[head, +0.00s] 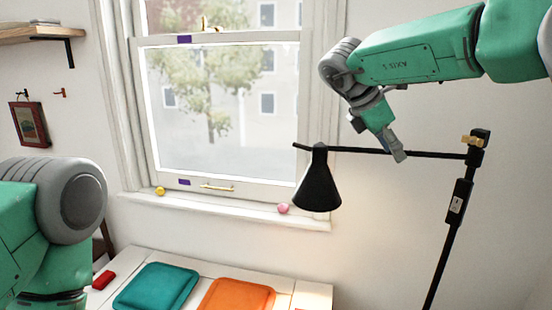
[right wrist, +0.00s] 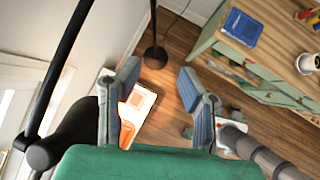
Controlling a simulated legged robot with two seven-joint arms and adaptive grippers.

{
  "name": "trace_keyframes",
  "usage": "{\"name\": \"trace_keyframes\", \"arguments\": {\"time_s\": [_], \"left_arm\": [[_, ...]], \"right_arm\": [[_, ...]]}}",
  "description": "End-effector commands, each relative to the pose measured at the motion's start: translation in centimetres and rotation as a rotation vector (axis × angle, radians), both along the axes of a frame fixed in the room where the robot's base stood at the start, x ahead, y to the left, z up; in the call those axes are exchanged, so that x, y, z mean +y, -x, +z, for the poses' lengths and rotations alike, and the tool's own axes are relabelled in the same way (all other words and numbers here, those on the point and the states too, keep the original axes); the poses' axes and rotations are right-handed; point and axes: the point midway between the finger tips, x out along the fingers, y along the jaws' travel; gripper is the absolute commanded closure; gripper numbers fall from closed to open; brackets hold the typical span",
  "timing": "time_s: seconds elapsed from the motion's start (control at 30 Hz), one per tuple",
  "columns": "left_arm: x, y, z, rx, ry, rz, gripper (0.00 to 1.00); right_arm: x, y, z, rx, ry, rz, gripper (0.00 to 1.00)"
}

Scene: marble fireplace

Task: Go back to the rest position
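My right gripper (head: 394,150) is raised at the upper right, by the horizontal arm of a black lamp (head: 319,187). It overlaps that lamp arm in the head view; whether they touch I cannot tell. In the right wrist view my right gripper (right wrist: 158,70) has its two blue-grey fingers spread apart, with nothing between them. The lamp's dark rod (right wrist: 62,75) runs along the left there, outside the fingers. Only part of my left arm shows at the lower left of the head view; its gripper is out of view.
A white table holds a teal cushion (head: 157,288), an orange cushion (head: 237,295) and a red object (head: 104,280). A yellow ball (head: 160,191) and a pink ball (head: 283,208) sit on the windowsill. A green cabinet (right wrist: 265,75) with a blue book (right wrist: 241,28) stands at right.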

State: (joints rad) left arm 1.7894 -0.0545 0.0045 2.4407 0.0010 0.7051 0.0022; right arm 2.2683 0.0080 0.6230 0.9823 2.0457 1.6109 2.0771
Motion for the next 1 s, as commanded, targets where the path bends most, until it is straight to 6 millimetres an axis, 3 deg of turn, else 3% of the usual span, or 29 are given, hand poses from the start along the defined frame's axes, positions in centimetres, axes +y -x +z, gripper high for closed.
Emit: {"name": "trace_keyframes", "arguments": {"time_s": [0.27, 0.37, 0.47, 0.57, 0.67, 0.83, 0.87, 1.0], "left_arm": [[0.0, 0.0, -2.1, 0.0, 0.0, 0.0, 0.34], [0.0, 0.0, -3.2, 0.0, 0.0, 0.0, 0.34], [0.0, 0.0, -4.6, 0.0, 0.0, 0.0, 0.34], [0.0, 0.1, -5.9, 0.0, 0.0, 0.0, 0.34], [0.0, 0.1, -6.9, 0.0, 0.0, 0.0, 0.34], [0.0, 0.1, -8.4, 0.0, 0.0, 0.0, 0.34], [0.0, 0.1, -8.7, 0.0, 0.0, 0.0, 0.34], [0.0, 0.1, -9.9, 0.0, 0.0, 0.0, 0.34]], "right_arm": [[-3.3, -1.0, -9.4, 0.246, 0.371, 0.425, 0.66], [-4.4, -1.4, -14.9, 0.432, 0.566, 0.69, 0.66], [-5.1, -1.0, -22.3, 0.698, 0.795, 1.049, 0.66], [-5.0, 0.7, -29.7, 0.979, 0.997, 1.426, 0.66], [-4.5, 3.9, -36.5, 1.226, 1.152, 1.781, 0.66], [-3.7, 12.0, -46.5, 1.549, 1.348, 2.365, 0.66], [-3.6, 13.7, -48.1, -1.492, -1.289, -2.314, 0.66], [-3.4, 22.6, -54.0, -1.163, -1.018, -2.025, 0.66]]}}
